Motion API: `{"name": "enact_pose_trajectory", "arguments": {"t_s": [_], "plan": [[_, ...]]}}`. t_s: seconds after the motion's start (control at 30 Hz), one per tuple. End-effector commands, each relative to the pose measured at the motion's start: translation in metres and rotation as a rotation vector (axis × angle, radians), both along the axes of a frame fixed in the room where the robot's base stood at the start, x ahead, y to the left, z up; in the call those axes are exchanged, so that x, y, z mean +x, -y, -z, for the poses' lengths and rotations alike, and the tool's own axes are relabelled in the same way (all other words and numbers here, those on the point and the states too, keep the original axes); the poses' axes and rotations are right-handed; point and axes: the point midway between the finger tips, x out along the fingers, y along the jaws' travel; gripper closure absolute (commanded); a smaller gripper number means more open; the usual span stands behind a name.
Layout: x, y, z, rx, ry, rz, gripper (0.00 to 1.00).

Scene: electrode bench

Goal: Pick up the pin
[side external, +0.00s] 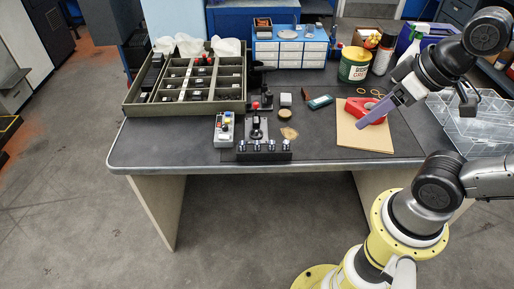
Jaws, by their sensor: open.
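My gripper (367,119) is at the right, tilted down and left above a tan board (348,138). Its purple fingers overlap in this view, and I see nothing held between them. A black rack (263,155) at the front middle of the bench bears a row of small upright pieces with silvery tops. A black upright fixture (257,129) stands just behind it. Both are well to the left of my gripper and apart from it. The pin is too small to single out for certain; I cannot tell whether it is one of the rack's pieces.
A red tool (357,106) lies on the board close to my gripper. A grey control box (224,130), a divided tray (133,106), a green-and-white can (355,65), spray bottles and a clear bin (468,132) surround it. Bare bench top lies between rack and board.

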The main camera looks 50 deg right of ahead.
Motion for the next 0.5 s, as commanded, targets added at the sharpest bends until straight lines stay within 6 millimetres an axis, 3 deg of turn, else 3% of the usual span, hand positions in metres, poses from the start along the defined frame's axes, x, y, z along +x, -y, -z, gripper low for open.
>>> {"name": "enact_pose_trajectory", "arguments": {"t_s": [0.03, 0.1, 0.5], "plan": [[0.0, 0.0, 0.0, 0.0, 0.0, 0.0, 0.45], [0.0, 0.0, 0.0, 0.0, 0.0, 0.0, 0.58], [-0.0062, 0.007, 0.0008, -0.041, -0.032, -0.011, 0.58]]}}
